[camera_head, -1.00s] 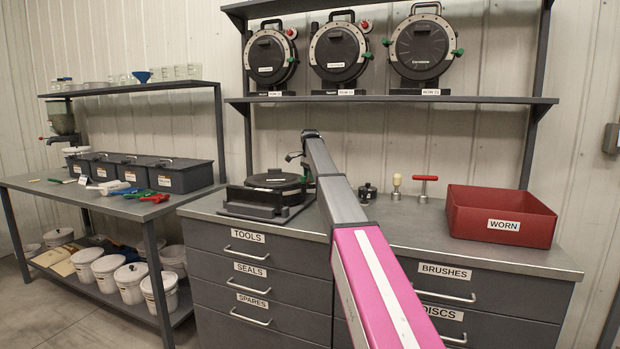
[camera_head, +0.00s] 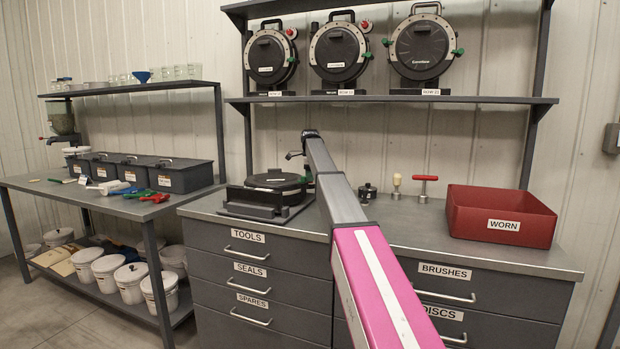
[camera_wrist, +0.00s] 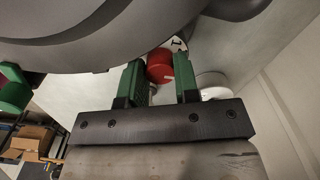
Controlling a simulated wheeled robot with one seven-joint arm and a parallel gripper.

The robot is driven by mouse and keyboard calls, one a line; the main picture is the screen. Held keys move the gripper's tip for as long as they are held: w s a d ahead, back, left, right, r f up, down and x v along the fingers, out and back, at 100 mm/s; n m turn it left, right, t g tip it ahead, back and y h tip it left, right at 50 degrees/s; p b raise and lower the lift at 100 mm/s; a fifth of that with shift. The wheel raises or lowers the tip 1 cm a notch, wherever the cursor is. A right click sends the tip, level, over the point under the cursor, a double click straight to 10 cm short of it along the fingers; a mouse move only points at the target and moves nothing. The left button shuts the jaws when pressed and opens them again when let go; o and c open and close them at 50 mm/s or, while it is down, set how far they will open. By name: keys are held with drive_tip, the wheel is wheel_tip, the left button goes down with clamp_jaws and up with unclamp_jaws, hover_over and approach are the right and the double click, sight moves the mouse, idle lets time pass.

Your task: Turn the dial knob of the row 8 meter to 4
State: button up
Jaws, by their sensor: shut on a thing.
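In the wrist view, my gripper (camera_wrist: 159,66) has its two green fingers on either side of a red knob (camera_wrist: 160,67) and is shut on it. The knob has a white mark on its face. Part of a white dial (camera_wrist: 178,44) with a dark figure shows just behind it; the other figures are hidden. A large dark rounded body (camera_wrist: 70,35) fills the upper left of the wrist view. In the head view, a black seed meter (camera_head: 272,181) lies on the bench by my arm. Its row label is not readable, and my gripper is not clearly seen there.
Several meters, one of them a black meter (camera_head: 338,52), stand on the upper shelf (camera_head: 480,100). A red WORN bin (camera_head: 500,215), a red T-handled tool (camera_head: 425,187) and a small black knobbed piece (camera_head: 368,191) are on the bench right of my arm.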

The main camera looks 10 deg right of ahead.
idle(0.3)
drive_tip(key=o, duration=0.9)
drive_tip(key=shift+o, duration=0.2)
drive_tip(key=shift+r, duration=0.1)
wheel_tip(320, 180, up, 11)
drive_tip(key=shift+f, duration=0.2)
